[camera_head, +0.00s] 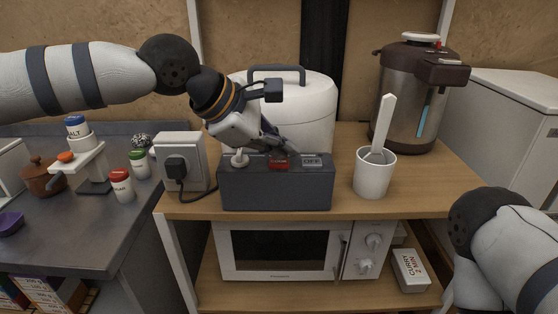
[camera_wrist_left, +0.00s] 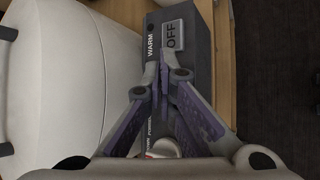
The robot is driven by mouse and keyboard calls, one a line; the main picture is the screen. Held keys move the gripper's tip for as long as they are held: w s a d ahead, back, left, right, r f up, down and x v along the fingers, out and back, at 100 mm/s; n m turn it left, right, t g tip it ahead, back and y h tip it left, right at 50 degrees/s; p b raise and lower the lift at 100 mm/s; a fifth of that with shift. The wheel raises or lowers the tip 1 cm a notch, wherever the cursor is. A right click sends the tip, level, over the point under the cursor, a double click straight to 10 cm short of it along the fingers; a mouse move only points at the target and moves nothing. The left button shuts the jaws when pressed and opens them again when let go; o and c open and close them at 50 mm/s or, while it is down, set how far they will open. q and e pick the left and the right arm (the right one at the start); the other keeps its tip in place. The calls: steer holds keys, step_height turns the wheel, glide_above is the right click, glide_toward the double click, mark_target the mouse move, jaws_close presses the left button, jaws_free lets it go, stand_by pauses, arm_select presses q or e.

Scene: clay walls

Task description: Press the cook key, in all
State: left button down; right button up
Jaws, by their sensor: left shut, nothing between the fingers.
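The dark grey control box (camera_head: 275,190) stands on the wooden shelf in front of the white rice cooker (camera_head: 310,110). On its top are a red key (camera_head: 279,164), a grey OFF key (camera_head: 311,161) and a pale round knob (camera_head: 240,159) at the left. My left gripper (camera_head: 288,149) is shut and empty, pointing down just over the box top by the red key. In the left wrist view the OFF key (camera_wrist_left: 173,40) and the word WARM show beyond the shut fingertips (camera_wrist_left: 164,68). No cook label is readable; the fingers hide part of the panel. I cannot tell whether they touch it.
A white cup (camera_head: 374,178) with a white paddle stands right of the box, before a steel hot-water pot (camera_head: 408,90). A wall socket box with a black plug (camera_head: 176,168) is at left. A microwave (camera_head: 285,250) sits below. My right arm is at lower right.

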mark_target(281, 164)
arm_select(q)
steer(key=shift+f, duration=0.45)
stand_by(0.5)
steer(key=shift+r, duration=0.9)
arm_select(e)
steer(key=shift+w+r, duration=0.3)
arm_select(q)
steer(key=shift+r+p, duration=0.6)
steer(key=shift+r, duration=1.95)
arm_select(e)
steer(key=shift+w+r+t, duration=0.4)
steer(key=shift+w+r, duration=0.05)
steer(key=shift+w, duration=0.05)
arm_select(q)
steer(key=shift+f, duration=0.1)
